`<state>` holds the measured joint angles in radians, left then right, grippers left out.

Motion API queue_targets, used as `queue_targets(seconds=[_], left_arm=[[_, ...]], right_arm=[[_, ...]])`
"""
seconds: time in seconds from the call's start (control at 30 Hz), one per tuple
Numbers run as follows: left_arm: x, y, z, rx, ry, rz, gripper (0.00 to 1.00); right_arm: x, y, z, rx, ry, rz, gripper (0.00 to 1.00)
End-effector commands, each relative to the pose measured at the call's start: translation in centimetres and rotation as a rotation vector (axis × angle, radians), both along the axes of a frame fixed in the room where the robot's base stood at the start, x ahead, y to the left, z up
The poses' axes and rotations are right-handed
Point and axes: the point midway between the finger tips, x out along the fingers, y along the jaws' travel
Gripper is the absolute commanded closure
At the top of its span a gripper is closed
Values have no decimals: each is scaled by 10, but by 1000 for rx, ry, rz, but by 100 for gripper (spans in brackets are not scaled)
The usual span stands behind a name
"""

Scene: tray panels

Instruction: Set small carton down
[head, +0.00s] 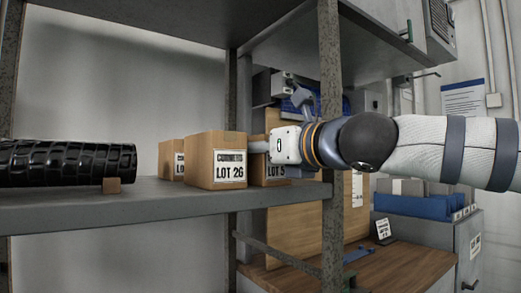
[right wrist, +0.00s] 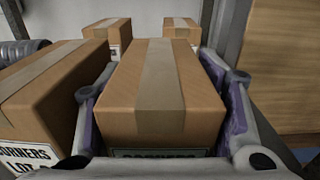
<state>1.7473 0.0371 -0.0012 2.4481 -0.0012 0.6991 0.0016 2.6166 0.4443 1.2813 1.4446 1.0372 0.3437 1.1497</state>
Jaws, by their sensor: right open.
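A small brown carton (right wrist: 165,85) with a pale tape strip sits between the two fingers of my right gripper (right wrist: 160,110) in the right wrist view. The fingers lie along its left and right sides, and the jaws are open. My left gripper is not in view.
Another carton (head: 172,160) stands behind the LOT 26 carton. A black ribbed tube (head: 65,163) lies at the shelf's left, with a small brown block (head: 112,185) by its end. A metal post (head: 330,220) stands close to my right arm.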

Motion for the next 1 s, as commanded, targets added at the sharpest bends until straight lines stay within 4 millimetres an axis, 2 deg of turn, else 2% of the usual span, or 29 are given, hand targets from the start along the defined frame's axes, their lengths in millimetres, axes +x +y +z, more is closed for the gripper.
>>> queue_targets(seconds=[0.07,0.17,0.5,0.63,0.8,1.0], left_arm=[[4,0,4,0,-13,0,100],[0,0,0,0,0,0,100],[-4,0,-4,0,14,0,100],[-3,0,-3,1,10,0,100],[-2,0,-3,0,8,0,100],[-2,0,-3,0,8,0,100]], right_arm=[[-2,0,7,0,-5,0,41],[-10,-9,3,2,1,-1,41],[-69,-51,4,2,-2,-2,41],[-86,-63,5,2,-2,-1,41],[-97,-71,4,0,-1,-1,41],[-97,-71,3,1,-1,-1,41]])
